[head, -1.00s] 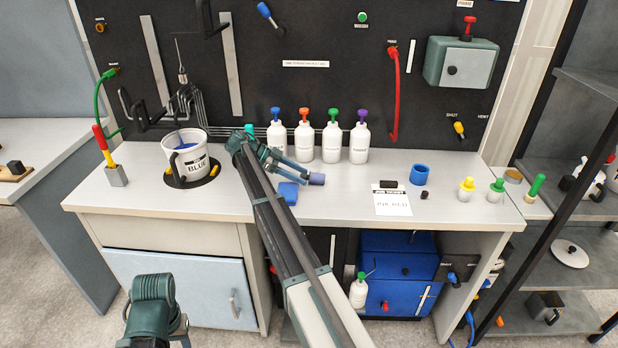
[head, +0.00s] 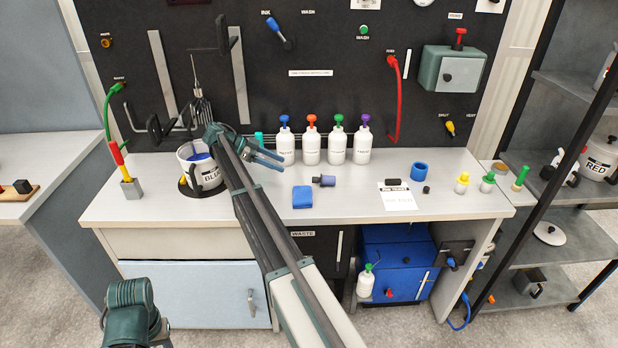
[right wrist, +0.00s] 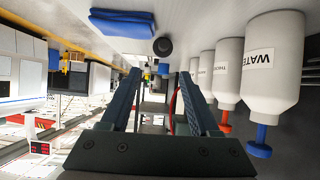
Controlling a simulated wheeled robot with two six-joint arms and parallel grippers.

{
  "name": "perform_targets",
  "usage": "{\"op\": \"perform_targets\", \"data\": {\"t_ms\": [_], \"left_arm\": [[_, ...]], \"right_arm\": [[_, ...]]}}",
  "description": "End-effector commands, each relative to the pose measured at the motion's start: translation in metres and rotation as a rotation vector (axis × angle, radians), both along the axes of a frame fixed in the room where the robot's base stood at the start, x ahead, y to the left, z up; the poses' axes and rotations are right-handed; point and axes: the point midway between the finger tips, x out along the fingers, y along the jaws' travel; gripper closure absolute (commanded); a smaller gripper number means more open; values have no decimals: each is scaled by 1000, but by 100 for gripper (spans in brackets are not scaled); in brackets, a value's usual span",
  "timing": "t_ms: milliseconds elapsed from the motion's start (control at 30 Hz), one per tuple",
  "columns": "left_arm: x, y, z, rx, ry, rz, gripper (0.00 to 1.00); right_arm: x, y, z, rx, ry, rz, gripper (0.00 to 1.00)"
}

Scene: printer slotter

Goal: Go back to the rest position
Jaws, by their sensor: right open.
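My right gripper (head: 270,160) is open and empty above the bench, in front of the white bottles. In the right wrist view its two fingers (right wrist: 160,85) stand apart with nothing between them. My right arm crosses the head view from the bottom up to the bench. A teal part of my left arm shows at the lower left of the head view, but its fingers are out of view.
Several white bottles (head: 311,145) with coloured tops stand close by. A white BLUE bucket (head: 208,177) is left of the right gripper. A shelf stands at right.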

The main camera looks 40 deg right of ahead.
Motion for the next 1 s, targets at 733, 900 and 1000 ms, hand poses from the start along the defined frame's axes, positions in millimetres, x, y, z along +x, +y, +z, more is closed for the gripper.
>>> {"op": "perform_targets", "data": {"t_ms": [733, 900, 1000], "left_arm": [[0, 0, 3, 0, 0, 0, 50], [0, 0, 7, 0, 0, 0, 50], [0, 0, 10, 0, 0, 0, 50]], "right_arm": [[-24, 41, -9, 120, 67, 125, 38], [-84, 138, -36, 422, 256, 493, 38], [-125, 197, -51, 595, 381, 755, 38]]}}
